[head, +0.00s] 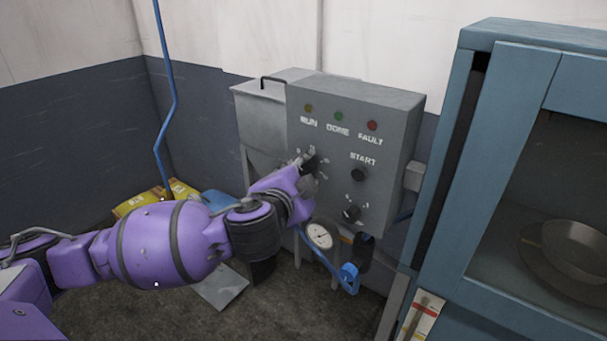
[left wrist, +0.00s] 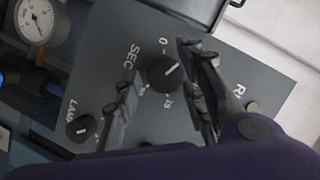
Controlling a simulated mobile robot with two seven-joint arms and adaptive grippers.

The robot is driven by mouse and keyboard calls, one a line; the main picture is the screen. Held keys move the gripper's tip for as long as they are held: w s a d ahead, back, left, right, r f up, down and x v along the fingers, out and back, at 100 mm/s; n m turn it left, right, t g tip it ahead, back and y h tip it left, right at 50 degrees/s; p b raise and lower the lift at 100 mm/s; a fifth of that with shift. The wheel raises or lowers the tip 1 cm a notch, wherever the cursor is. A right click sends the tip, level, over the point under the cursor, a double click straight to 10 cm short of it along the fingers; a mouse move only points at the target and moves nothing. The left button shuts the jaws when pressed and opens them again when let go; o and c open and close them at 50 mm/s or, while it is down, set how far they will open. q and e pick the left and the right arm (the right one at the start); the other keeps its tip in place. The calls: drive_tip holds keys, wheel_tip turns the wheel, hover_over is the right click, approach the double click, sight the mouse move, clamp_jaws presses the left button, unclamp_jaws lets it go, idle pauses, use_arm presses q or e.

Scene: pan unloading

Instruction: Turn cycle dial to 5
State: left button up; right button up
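The grey control panel (head: 395,125) carries the dials. The cycle dial (left wrist: 163,74) is a round black knob beside the letters SEC in the left wrist view. Its white pointer line slants to the upper right of that picture; a 0 is printed above it, and the other numbers are partly hidden or too small to read surely. My left gripper (head: 309,164) is at this dial and hides most of it in the head view. In the left wrist view its two fingers (left wrist: 163,68) stand apart on either side of the dial, with gaps showing. My right gripper is out of view.
The START knob (head: 359,174) and a lower dial (head: 351,213) are close to my left gripper. A pressure gauge (head: 319,236) and a blue-handled valve (head: 348,277) are below. A blue cabinet (head: 505,90) with a pan (head: 575,247) stands at right.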

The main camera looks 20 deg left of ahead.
use_arm(q)
drive_tip(key=c, duration=0.7)
drive_tip(key=shift+f+m+y, duration=0.25)
drive_tip(key=shift+m+y, duration=0.05)
drive_tip(key=shift+m, duration=0.2)
drive_tip(key=shift+c, duration=0.2)
drive_tip(key=o, duration=1)
drive_tip(key=shift+r, duration=0.1)
drive_tip(key=v, duration=0.7)
drive_tip(key=shift+s, duration=0.3)
